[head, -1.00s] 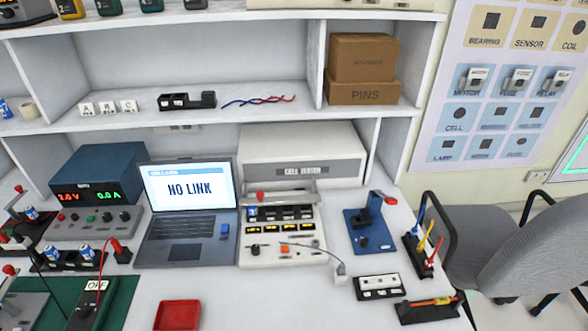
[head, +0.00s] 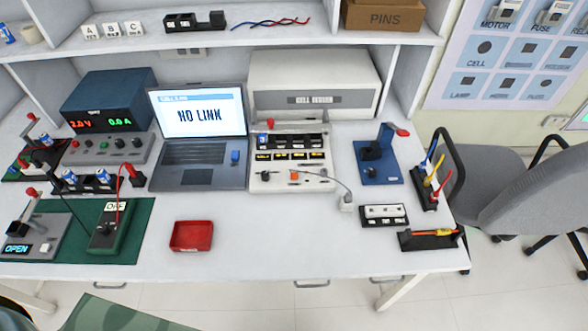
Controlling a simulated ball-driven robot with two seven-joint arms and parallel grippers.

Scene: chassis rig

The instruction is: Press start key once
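A laptop (head: 183,178) stands open at the back of the bench, its screen (head: 194,114) reading "NO LINK". A small blue key or block (head: 235,158) sits at the right side of its keyboard. To its right is the cell tester (head: 313,88), with a white front panel (head: 262,150) that carries dark slots, yellow displays and an orange button (head: 294,176). No label reading "start" is legible, so I cannot tell which of these is the start key. Neither of my grippers is in view.
A red tray (head: 192,236) lies at the front. A green mat (head: 130,245) at left holds a meter (head: 108,230) and a fixture reading "OPEN" (head: 17,248). A blue press (head: 378,165) and a grey cable (head: 335,183) are at right. The front middle of the bench (head: 275,235) is clear.

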